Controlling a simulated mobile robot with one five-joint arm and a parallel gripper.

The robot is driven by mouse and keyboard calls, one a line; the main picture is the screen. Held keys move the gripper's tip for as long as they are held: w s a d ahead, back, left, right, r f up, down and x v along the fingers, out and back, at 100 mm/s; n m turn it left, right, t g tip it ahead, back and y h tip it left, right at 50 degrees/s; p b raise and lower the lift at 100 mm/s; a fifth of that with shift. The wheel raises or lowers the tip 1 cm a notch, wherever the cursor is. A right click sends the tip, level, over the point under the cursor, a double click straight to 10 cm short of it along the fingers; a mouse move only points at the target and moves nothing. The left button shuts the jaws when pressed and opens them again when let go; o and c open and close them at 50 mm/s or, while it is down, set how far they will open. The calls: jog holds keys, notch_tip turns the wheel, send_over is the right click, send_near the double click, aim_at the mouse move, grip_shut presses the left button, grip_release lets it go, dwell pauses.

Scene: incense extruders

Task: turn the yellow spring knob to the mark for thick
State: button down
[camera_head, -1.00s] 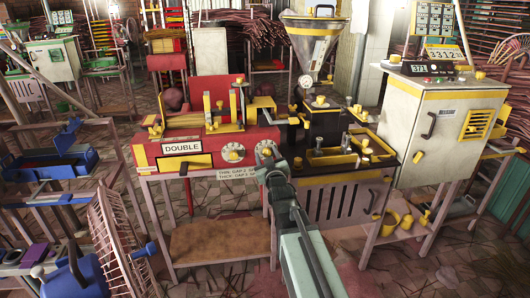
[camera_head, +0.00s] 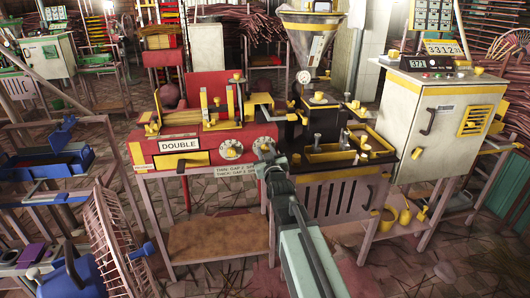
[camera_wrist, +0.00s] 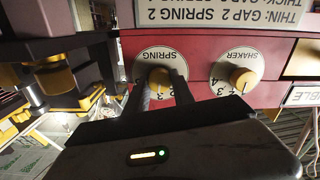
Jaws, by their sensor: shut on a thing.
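The yellow spring knob (camera_wrist: 160,78) sits on a round white dial lettered SPRING, upside down in the wrist view. My gripper (camera_wrist: 163,85) has one finger on each side of the knob and is shut on it. The fingers hide part of the dial numbers, so I cannot tell the knob's setting. In the head view my gripper (camera_head: 264,152) is at the right dial on the front of the red machine (camera_head: 145,150), covering most of the knob. A sign (camera_wrist: 228,15) reads THIN: GAP 2 SPRING 2; its THICK line is cut off.
A second yellow knob, the shaker knob (camera_wrist: 242,78), is beside the spring dial. A DOUBLE plate (camera_head: 180,144) is at the machine's left. A black press with a metal hopper (camera_head: 312,35) and a grey cabinet (camera_head: 440,120) stand to the right.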

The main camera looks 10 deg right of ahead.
jog(key=m, duration=0.5)
jog(key=shift+d, duration=0.1)
jog(key=shift+m, duration=0.5)
jog(key=c, duration=1.1)
grip_release()
